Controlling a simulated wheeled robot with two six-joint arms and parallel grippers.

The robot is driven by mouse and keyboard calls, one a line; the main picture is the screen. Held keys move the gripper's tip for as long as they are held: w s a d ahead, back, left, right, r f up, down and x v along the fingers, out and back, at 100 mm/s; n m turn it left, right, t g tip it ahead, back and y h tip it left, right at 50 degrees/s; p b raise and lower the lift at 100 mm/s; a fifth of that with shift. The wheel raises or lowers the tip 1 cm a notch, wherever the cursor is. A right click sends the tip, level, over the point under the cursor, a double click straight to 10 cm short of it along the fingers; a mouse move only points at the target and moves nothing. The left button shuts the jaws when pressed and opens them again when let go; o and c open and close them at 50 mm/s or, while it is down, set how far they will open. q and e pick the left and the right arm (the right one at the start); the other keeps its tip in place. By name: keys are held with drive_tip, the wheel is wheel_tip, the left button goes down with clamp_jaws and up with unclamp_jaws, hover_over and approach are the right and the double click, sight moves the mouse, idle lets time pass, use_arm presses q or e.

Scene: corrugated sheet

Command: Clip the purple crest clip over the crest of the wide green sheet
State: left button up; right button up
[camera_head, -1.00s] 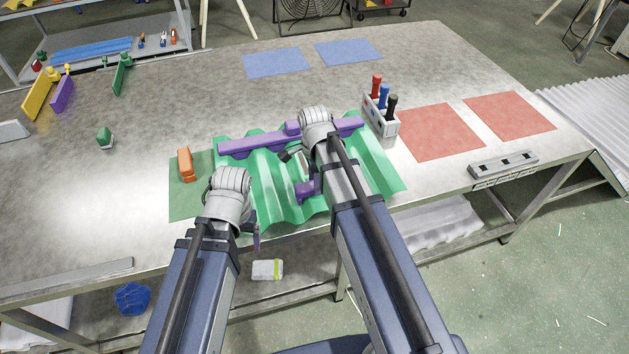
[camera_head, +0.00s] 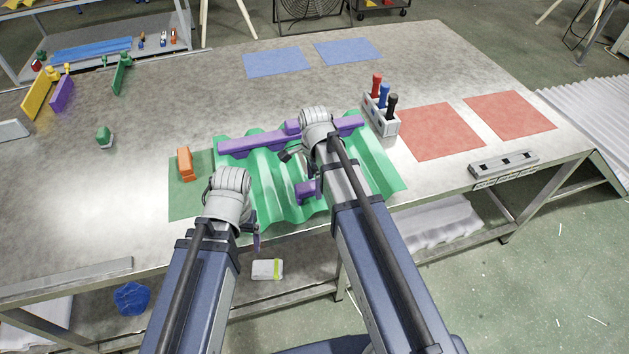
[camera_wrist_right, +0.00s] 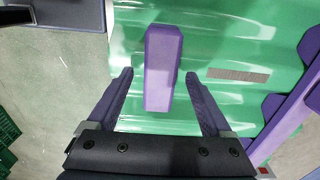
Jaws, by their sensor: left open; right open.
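The wide green corrugated sheet (camera_head: 375,172) lies on the table with its ridges running front to back. The purple crest clip (camera_wrist_right: 163,60) shows in the right wrist view as a block over the sheet, lying across the ridges near the sheet's front edge. I cannot tell whether it is seated on a crest. My right gripper (camera_wrist_right: 157,78) is open, one purple finger on each side of the clip's near end, with gaps visible. In the head view a purple piece shows beside my right arm; clip and finger cannot be told apart there. My left gripper (camera_head: 256,242) is open at the sheet's front left.
A long purple bar (camera_head: 250,142) crosses the back of the sheet. An orange block (camera_head: 184,163) sits on a green mat (camera_head: 185,205) to the left. The table's left middle is mostly clear.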

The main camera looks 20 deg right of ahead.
drive_tip(key=shift+r, duration=0.1)
wheel_tip(320, 180, up, 8)
drive_tip(key=p, duration=0.7)
drive_tip(key=shift+p, duration=0.4)
drive_tip(key=shift+f, duration=0.35)
wheel_tip(320, 180, down, 8)
drive_tip(key=b, duration=0.8)
drive_tip(key=shift+r, duration=0.3)
drive_tip(key=shift+r, duration=0.15)
